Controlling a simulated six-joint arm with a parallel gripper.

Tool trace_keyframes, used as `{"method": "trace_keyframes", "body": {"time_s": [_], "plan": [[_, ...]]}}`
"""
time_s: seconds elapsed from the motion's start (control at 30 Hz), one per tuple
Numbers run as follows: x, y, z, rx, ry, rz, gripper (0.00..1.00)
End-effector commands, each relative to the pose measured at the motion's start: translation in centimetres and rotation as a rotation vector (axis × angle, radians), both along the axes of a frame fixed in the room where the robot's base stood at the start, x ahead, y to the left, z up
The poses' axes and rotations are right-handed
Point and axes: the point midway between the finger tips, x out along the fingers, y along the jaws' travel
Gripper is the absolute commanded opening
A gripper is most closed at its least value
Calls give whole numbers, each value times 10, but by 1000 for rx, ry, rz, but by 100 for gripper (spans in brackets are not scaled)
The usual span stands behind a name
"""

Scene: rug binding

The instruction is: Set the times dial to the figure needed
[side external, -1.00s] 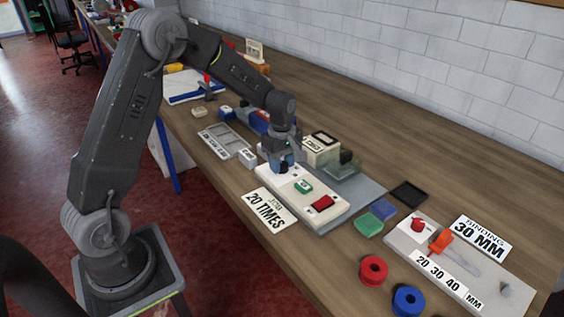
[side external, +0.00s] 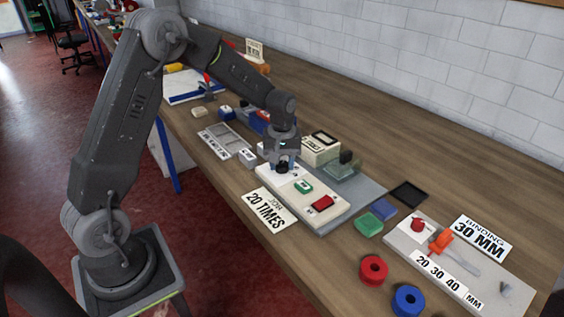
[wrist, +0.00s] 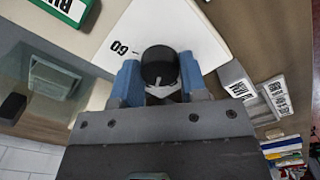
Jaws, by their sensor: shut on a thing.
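The times dial is a black knob (wrist: 159,66) with a pale pointer line, on a white dial plate (wrist: 120,28) of a cream control box (side external: 322,188). The figure 60 shows beside the knob in the wrist view; other figures are hidden by my gripper. My gripper (side external: 283,167) points down over the box's far left end. Its blue fingers are shut on the knob, one on each side. A white card reading 20 TIMES (side external: 269,211) lies in front of the box; its smaller word is unclear.
A green button (side external: 303,187) and a red one (side external: 322,202) sit on the same box. A cream display unit (side external: 320,148) stands behind. To the right are a BINDING 30 MM card (side external: 480,239), a width plate with an orange lever (side external: 441,241), and red (side external: 373,270) and blue (side external: 408,300) reels.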

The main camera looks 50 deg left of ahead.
Motion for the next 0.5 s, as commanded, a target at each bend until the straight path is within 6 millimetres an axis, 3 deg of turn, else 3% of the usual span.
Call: {"method": "trace_keyframes", "body": {"time_s": [0.5], "plan": [[0,0,1,0,-1,-158,16]]}}
